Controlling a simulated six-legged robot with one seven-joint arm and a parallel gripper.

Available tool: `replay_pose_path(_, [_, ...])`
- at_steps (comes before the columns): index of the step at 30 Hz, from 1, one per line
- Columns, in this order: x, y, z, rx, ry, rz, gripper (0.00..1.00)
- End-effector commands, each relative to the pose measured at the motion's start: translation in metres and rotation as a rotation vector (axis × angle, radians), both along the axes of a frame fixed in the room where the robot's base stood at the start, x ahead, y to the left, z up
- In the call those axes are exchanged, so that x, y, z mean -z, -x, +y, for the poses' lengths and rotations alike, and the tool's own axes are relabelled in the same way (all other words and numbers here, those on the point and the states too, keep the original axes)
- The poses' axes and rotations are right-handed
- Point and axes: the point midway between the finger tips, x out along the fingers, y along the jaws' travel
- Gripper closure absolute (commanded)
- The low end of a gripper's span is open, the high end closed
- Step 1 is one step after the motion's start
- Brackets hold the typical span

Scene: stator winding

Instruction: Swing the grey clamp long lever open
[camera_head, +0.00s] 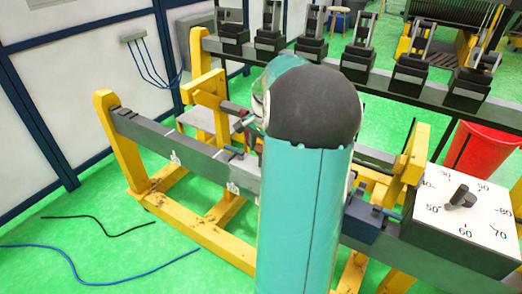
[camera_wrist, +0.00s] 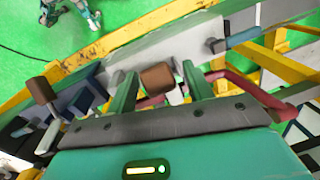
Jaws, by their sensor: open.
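In the wrist view, my gripper (camera_wrist: 159,70) is open, with its two green fingers apart. A brown cylindrical grip (camera_wrist: 157,77) sits between the fingers, with a gap on each side. Which lever it belongs to is partly hidden by the gripper body. A second brown grip on a grey rod (camera_wrist: 41,92) stands at the left. A dark red bent bar (camera_wrist: 245,86) runs to the right of the fingers.
A yellow frame (camera_head: 195,228) carries a long grey beam (camera_head: 150,136). Several black clamps stand on a rail (camera_head: 300,55) behind. A white dial box (camera_head: 468,212) is at the right, with a red bin (camera_head: 480,150) behind it. Cables (camera_head: 75,268) lie on the open green floor at left.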

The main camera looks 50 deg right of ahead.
Motion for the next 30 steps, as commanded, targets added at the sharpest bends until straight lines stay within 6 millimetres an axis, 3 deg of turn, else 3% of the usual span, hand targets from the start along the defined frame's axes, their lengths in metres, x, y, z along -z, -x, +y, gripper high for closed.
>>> replay_pose_path(11, [0.0090,-0.0006,0.0000,0.000,0.000,0.000,0.49])
replay_pose_path(19, [0.0087,-0.0005,0.0000,0.000,0.000,0.000,1.00])
replay_pose_path(30, [0.0087,-0.0006,-0.0029,0.000,0.008,-0.001,1.00])
